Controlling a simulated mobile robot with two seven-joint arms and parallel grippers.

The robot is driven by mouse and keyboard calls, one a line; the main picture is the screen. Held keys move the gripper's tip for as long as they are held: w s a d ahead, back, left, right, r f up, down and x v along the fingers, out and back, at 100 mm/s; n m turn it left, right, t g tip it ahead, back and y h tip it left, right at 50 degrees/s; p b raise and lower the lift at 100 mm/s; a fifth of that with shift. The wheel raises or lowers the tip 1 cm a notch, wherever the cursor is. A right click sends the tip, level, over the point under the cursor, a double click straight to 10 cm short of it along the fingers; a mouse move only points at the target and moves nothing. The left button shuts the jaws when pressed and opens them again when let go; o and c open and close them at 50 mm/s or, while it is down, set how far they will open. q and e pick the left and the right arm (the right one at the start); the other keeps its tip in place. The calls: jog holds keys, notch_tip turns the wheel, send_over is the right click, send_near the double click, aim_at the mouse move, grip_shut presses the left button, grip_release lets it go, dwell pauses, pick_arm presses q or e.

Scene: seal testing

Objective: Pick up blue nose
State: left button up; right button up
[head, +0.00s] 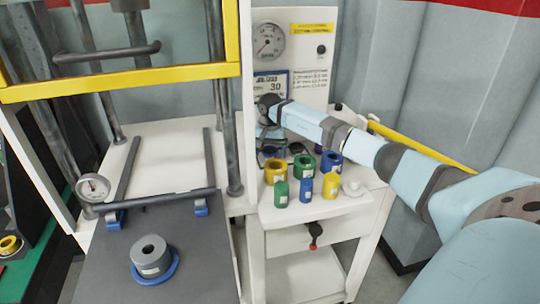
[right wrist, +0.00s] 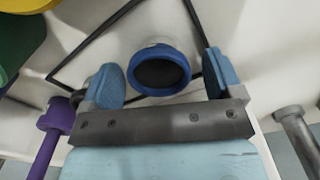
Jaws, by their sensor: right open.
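My right gripper (head: 270,143) reaches in from the right over the back of the white cart. In the right wrist view my right gripper (right wrist: 165,78) is open, with its two blue-padded fingers spread wide. A round blue piece with a dark hollow middle (right wrist: 160,91) lies between and beyond the fingers, with space on both sides. I cannot tell which blue piece of the head view it is. In the head view a larger blue piece (head: 330,163) and a small blue cylinder (head: 306,193) stand on the cart. My left gripper is not in view.
Yellow (head: 275,178), green (head: 303,170), small green (head: 281,200) and small yellow (head: 330,190) pieces crowd the cart top near a white piece (head: 353,189). A gauge panel (head: 300,45) stands behind. A grey cylinder in a blue ring (head: 151,255) sits left on the dark plate.

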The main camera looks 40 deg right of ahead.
jog(key=shift+c, duration=1.3)
jog(key=c, duration=0.9)
jog(key=shift+o, duration=0.2)
